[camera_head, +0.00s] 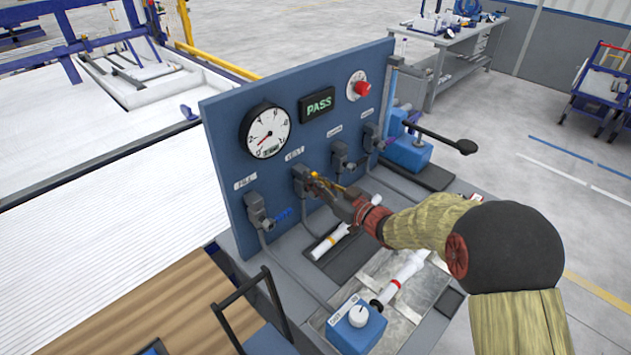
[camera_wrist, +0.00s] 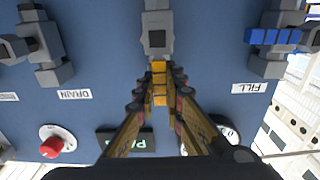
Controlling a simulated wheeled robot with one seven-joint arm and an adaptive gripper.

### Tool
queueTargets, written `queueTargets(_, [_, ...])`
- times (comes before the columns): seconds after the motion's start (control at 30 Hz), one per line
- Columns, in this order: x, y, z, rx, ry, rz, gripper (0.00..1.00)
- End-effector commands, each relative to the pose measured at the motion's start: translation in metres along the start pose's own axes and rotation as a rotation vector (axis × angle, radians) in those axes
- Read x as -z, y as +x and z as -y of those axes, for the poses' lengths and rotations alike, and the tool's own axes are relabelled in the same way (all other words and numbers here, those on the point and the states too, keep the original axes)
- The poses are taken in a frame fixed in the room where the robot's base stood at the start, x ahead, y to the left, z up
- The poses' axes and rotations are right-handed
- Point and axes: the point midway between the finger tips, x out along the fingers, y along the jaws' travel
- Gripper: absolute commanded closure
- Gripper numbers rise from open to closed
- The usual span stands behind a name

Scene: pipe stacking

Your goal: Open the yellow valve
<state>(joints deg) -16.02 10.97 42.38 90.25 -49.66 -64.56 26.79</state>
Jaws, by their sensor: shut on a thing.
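The yellow valve handle (camera_head: 314,175) sits on a grey valve body (camera_head: 300,181), the second from the left on the upright blue panel. In the wrist view, the yellow handle (camera_wrist: 159,82) sticks out from its grey body (camera_wrist: 157,38) toward me. My gripper (camera_head: 324,186) reaches in from the right and its two fingers close around the handle. The wrist view shows the fingertips (camera_wrist: 159,90) on both sides of it. Part of the handle is hidden between the fingers in the head view.
The blue panel (camera_head: 225,150) carries a gauge (camera_head: 266,131), a PASS display (camera_head: 318,105) and a red button (camera_head: 362,88). A blue-handled valve (camera_head: 262,212) is left of the yellow one; grey valves (camera_head: 342,157) are right. White pipes (camera_head: 402,277) and a blue block (camera_head: 356,325) lie below.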

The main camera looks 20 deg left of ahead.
Motion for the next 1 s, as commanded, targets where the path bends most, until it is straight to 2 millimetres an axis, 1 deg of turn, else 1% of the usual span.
queueTargets(0.03, [-0.0049,-0.0011,0.0007,-0.001,-0.003,0.007,1.0])
queueTargets(0.47, [-0.0051,-0.0012,0.0015,0.0,-0.012,0.008,1.0])
queueTargets(0.5, [-0.0052,-0.0012,0.0015,0.0,-0.012,0.008,0.89])
queueTargets(0.8, [-0.0023,-0.0005,0.0012,0.0,-0.013,0.004,0.72])
queueTargets(1.0, [-0.0012,-0.0003,0.001,0.0,-0.013,0.002,0.7])
